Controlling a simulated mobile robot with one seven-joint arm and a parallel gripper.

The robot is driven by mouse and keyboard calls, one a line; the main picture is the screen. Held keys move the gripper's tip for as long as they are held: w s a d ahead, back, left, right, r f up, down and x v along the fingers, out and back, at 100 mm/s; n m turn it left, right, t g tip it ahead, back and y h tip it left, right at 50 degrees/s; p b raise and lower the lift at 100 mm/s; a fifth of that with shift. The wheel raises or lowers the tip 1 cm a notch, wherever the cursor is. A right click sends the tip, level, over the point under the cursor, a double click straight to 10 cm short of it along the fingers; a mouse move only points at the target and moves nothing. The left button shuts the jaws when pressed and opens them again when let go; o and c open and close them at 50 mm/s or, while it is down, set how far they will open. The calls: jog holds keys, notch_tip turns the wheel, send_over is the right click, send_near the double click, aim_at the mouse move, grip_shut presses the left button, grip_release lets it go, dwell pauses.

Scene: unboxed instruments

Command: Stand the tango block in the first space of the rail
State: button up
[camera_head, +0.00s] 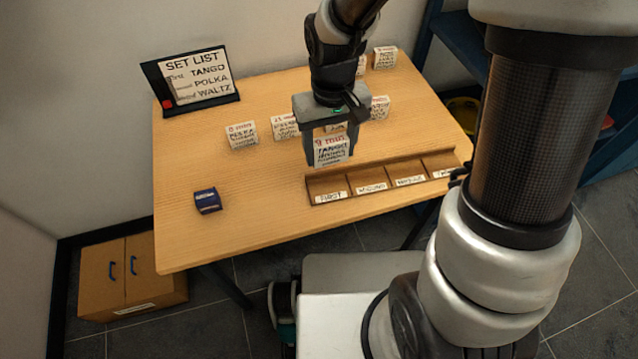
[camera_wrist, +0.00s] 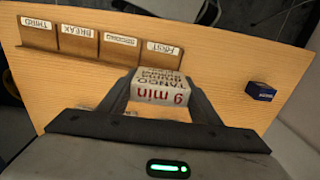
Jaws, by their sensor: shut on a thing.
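My gripper (camera_head: 331,148) is shut on the tango block (camera_head: 331,152), a white block labelled "9 min TANGO". It holds the block upright above the table, behind the "FIRST" end of the rail. The block also shows between the fingers in the wrist view (camera_wrist: 161,88). The wooden rail (camera_head: 384,174) lies along the table's front edge, with several spaces marked by labels. The label "FIRST" (camera_head: 331,197) is on the left end in the head view, and this space looks empty. In the wrist view, the rail (camera_wrist: 98,48) appears at the far side, apart from the block.
Several other white labelled blocks stand behind, including a polka block (camera_head: 241,134) and one at the back right (camera_head: 384,57). A set list sign (camera_head: 196,78) stands at the back left. A small dark blue box (camera_head: 207,200) lies left of the rail.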

aim_at(328, 186)
notch_tip(328, 186, down, 10)
jog(key=shift+b, duration=1.1)
jog(key=shift+f, duration=0.15)
jog(key=o, duration=1)
jog(key=shift+o, duration=0.2)
notch_tip(328, 186, up, 12)
jog(key=p, duration=0.2)
jog(key=shift+p, duration=0.35)
jog(key=s+d+r+m+t, duration=0.1)
jog(key=s+d+r, duration=0.4)
jog(key=r, duration=0.5)
jog(key=s+d+r+m+t, duration=0.2)
jog(key=s+d+r+t, duration=0.2)
jog(key=r, duration=0.5)
jog(key=shift+s+d+r+t, duration=0.35)
jog(key=shift+s+d, duration=0.3)
jog(key=shift+d, duration=0.2)
